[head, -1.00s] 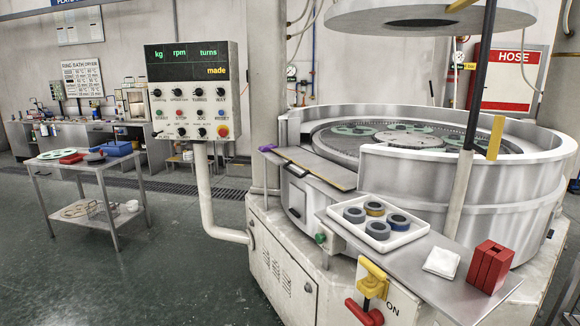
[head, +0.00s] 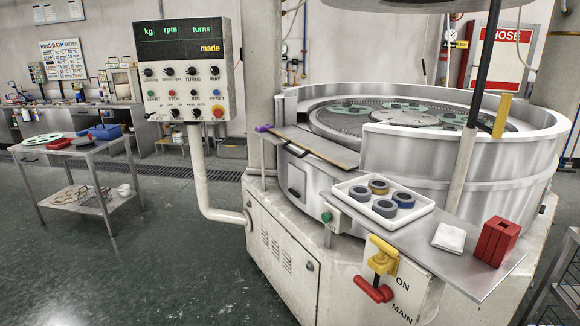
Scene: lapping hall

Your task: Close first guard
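The lapping machine has a round metal guard wall (head: 450,170) around its plate (head: 335,122). The wall stands high at the front right and back. At the front left there is a gap where the plate and a flat metal shelf (head: 315,146) lie exposed. A yellow upright bar (head: 502,115) stands at the guard's rim on the right; I cannot tell whether it is a handle. Green carriers (head: 353,110) with rings lie on the plate. Neither of my grippers is in view.
A white tray (head: 350,205) of rings, a white cloth (head: 449,238) and red blocks (head: 495,241) lie on the front ledge. A control panel (head: 185,70) stands left on a bent post. A cart (head: 82,150) stands far left. The floor (head: 150,265) between is clear.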

